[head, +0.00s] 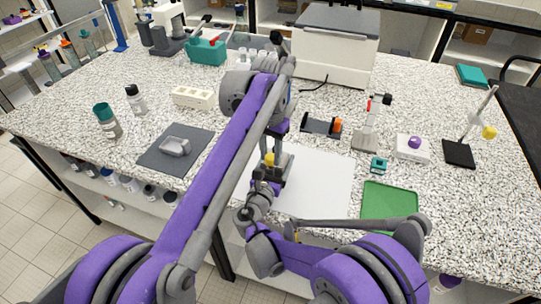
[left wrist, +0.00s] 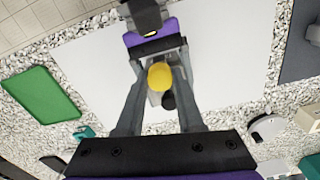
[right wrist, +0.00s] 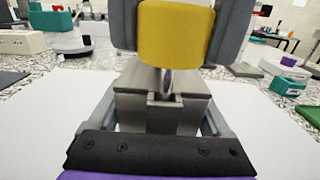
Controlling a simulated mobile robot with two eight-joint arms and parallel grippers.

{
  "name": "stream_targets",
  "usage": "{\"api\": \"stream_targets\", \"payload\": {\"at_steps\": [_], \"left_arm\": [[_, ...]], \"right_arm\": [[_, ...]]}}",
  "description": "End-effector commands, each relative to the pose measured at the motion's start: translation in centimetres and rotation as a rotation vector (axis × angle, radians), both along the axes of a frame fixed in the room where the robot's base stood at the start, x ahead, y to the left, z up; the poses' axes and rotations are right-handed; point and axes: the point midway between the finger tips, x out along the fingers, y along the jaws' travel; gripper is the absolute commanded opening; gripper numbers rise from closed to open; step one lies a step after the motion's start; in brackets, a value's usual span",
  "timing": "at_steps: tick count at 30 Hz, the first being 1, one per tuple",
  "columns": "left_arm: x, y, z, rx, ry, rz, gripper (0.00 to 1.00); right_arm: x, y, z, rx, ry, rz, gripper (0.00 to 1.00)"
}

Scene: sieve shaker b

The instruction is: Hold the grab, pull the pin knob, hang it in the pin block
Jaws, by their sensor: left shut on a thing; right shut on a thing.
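The grab, a grey blocky body (right wrist: 140,104), stands over the white sheet (head: 318,180). My right gripper (head: 266,183) is shut on its lower body, one finger on each side in the right wrist view. The pin knob is yellow (right wrist: 176,35); it also shows in the left wrist view (left wrist: 160,76). My left gripper (head: 272,157) comes from above and is shut on the knob. A short shaft shows between the knob and the grey body. How far the pin sits in is unclear. A cream block with holes (head: 193,97) may be the pin block.
A green tray (head: 390,205) lies right of the sheet. A dark-and-orange holder (head: 322,125), a white block with purple knob (head: 413,149) and a rod stand (head: 459,154) are behind and right.

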Motion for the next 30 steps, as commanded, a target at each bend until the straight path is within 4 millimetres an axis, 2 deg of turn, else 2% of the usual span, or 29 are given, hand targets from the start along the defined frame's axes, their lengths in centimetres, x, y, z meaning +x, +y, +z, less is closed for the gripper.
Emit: {"api": "stream_targets", "payload": {"at_steps": [9, 18, 26, 27, 30], "left_arm": [[0.0, 0.0, 0.2, 0.0, 0.0, 0.0, 0.0], [0.0, 0.0, 3.6, 0.0, 0.0, 0.0, 0.0], [0.0, 0.0, 4.0, 0.0, 0.0, 0.0, 0.0], [0.0, 0.0, 4.0, 0.0, 0.0, 0.0, 0.0], [0.0, 0.0, 4.0, 0.0, 0.0, 0.0, 0.0]], "right_arm": [[0.0, 0.0, 0.0, 0.0, 0.001, 0.0, 0.0], [0.0, 0.0, 0.0, 0.0, 0.001, 0.0, 0.0], [0.0, 0.0, 0.0, 0.0, 0.001, 0.0, 0.0], [0.0, 0.0, 0.0, 0.0, 0.001, 0.0, 0.84], [0.0, 0.0, 0.0, 0.0, 0.001, 0.0, 1.0]]}}
